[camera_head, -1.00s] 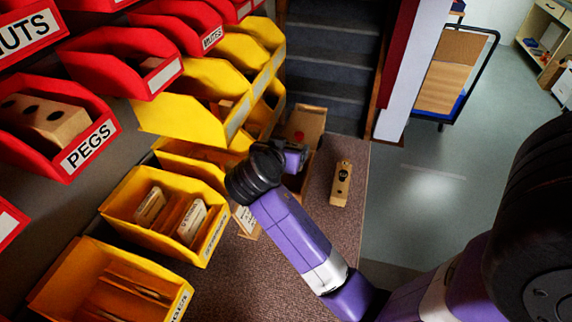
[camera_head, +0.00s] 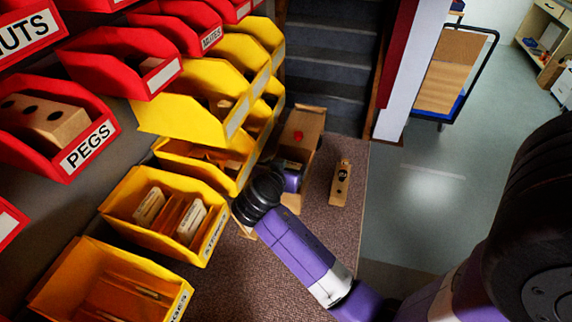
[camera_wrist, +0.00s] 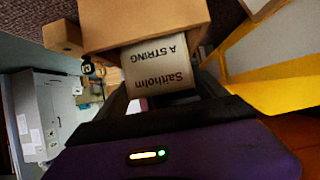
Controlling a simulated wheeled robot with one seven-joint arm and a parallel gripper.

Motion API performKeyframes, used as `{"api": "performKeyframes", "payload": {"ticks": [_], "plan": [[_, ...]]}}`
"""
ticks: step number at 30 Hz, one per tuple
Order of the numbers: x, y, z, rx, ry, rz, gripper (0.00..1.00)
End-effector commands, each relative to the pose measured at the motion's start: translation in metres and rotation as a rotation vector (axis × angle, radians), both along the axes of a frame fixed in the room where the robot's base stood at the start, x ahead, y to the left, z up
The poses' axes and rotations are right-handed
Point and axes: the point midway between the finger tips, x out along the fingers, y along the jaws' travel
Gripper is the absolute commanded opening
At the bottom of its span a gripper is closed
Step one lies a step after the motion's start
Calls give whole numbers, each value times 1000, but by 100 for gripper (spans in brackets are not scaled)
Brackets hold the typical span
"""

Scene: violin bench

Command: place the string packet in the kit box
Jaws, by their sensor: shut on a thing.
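A tan open box (camera_head: 305,118) with a small red spot on it stands on the counter in the head view; I take it for the kit box. My gripper (camera_head: 292,180), purple and black, is at the near part of this box, and my wrist partly covers the area. In the wrist view my gripper (camera_wrist: 166,90) is shut on the pale string packet (camera_wrist: 160,66), printed "Saitholm A STRING". The packet's far end meets the tan box face (camera_wrist: 145,28) at the top; I cannot tell whether it is inside the box or only against it.
A wooden block (camera_head: 340,184) with a dark round mark lies right of the box. Yellow bins (camera_head: 160,250) and red bins (camera_head: 60,165) line the left. Bare brown counter (camera_head: 335,225) shows to the right, ending at its edge. Stairs (camera_head: 325,60) are behind.

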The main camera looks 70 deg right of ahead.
Motion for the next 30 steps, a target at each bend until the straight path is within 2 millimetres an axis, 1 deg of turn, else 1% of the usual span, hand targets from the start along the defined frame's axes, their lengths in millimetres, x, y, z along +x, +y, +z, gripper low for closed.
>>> {"api": "performKeyframes", "payload": {"ticks": [9, 13, 14, 15, 16, 24, 26, 30], "plan": [[0, 0, -10, 0, 0, 0, 43], [0, 0, -10, 0, 0, 0, 43], [0, 0, -10, 0, 0, 0, 87], [0, 0, -10, 0, 0, 0, 95], [0, 0, -10, 0, 0, 0, 100], [0, 0, -8, 0, 0, 0, 100], [0, 0, -5, 0, 0, 0, 100], [0, 2, 8, 0, 0, 1, 100]]}}
